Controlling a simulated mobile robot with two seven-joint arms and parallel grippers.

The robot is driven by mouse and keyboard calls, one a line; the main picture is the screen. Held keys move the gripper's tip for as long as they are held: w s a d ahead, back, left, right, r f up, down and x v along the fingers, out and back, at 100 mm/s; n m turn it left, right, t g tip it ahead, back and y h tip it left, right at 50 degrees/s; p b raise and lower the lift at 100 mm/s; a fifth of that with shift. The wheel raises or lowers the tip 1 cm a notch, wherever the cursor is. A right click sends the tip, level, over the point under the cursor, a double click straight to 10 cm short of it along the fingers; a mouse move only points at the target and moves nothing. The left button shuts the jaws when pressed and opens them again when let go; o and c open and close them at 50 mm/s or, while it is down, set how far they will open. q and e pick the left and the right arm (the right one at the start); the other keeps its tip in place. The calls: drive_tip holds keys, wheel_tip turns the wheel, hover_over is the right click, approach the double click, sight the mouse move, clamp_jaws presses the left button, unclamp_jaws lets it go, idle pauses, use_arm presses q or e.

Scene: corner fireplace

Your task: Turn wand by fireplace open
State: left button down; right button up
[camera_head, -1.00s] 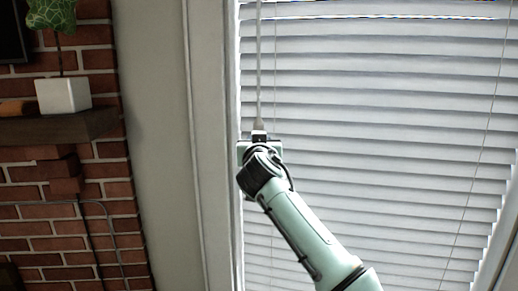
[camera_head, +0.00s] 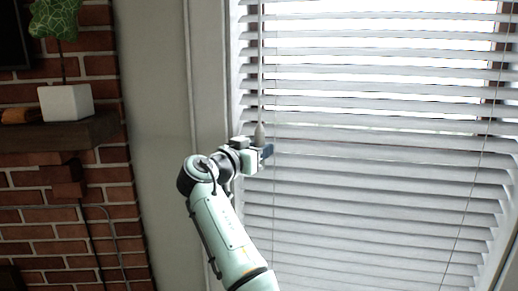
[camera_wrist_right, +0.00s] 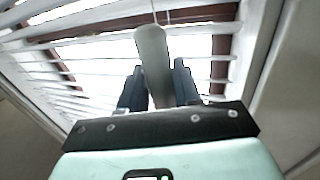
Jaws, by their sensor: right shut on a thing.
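The wand (camera_head: 260,70) hangs along the left side of the window blinds (camera_head: 380,150) in the head view, and its thicker grey lower end (camera_head: 260,134) sits at my right gripper (camera_head: 266,152). In the right wrist view the wand's thick end (camera_wrist_right: 154,62) stands between the two dark fingers of my right gripper (camera_wrist_right: 158,88), which is shut on it. The blind slats are tilted partly open, with bright gaps in the upper part; the lower slats look closer together. My left gripper is not in view.
A brick wall (camera_head: 95,175) with a dark wooden mantel (camera_head: 60,136) stands at the left. A white pot (camera_head: 66,102) with a green plant (camera_head: 55,18) is on the mantel. The window frame (camera_head: 210,100) runs close beside my right arm. Thin cords hang before the blinds.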

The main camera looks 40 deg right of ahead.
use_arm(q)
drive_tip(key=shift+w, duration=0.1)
use_arm(e)
drive_tip(key=shift+r+g, duration=0.1)
drive_tip(key=shift+g, duration=0.2)
drive_tip(key=o, duration=0.9)
drive_tip(key=shift+d, duration=0.1)
drive_tip(key=shift+a, duration=0.55)
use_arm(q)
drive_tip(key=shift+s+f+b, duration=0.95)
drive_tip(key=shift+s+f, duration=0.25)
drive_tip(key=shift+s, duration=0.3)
use_arm(e)
drive_tip(key=shift+v, duration=6.2)
drive_tip(key=shift+s+d, duration=0.15)
drive_tip(key=shift+s, duration=0.05)
